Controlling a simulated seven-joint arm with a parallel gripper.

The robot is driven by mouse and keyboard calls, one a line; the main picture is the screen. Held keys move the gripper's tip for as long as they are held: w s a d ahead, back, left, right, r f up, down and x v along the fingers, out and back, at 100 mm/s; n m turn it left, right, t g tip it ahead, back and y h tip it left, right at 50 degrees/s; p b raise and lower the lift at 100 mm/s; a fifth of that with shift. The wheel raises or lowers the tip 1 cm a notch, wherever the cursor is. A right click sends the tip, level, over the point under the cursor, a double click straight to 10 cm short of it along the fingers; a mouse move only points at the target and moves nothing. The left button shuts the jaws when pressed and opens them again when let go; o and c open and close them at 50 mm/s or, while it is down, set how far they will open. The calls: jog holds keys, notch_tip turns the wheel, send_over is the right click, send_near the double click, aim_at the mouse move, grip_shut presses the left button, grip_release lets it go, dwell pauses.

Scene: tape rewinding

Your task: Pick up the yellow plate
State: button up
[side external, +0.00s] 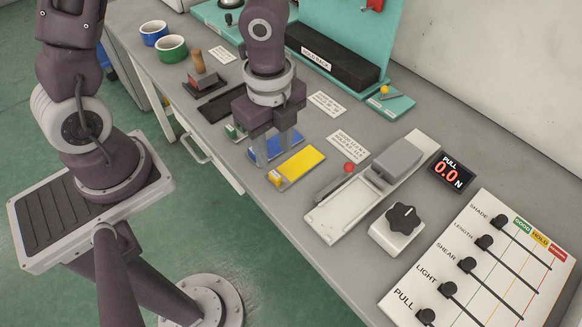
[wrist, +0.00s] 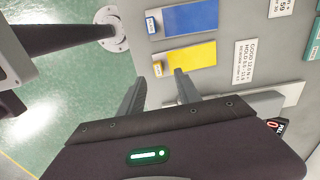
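The yellow plate (side external: 302,162) lies flat on the grey bench, with a small labelled tab at its front end. It also shows in the wrist view (wrist: 193,55), just beyond my fingertips. A blue plate (side external: 270,148) lies beside it, partly hidden by my fingers in the side view; it is clear in the wrist view (wrist: 190,17). My gripper (side external: 275,156) points down near the plates. Its two fingers are apart with nothing between them, as the wrist view (wrist: 160,80) shows. The exact height of the fingertips above the bench is hard to tell.
A grey-and-white device (side external: 340,206) with a red knob stands right of the yellow plate.

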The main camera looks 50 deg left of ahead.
aim_at(275, 175)
jog(key=f, duration=0.6)
jog(key=shift+s+d+f, duration=0.2)
jog(key=shift+s+f, duration=0.05)
grip_shut()
dwell(1.0)
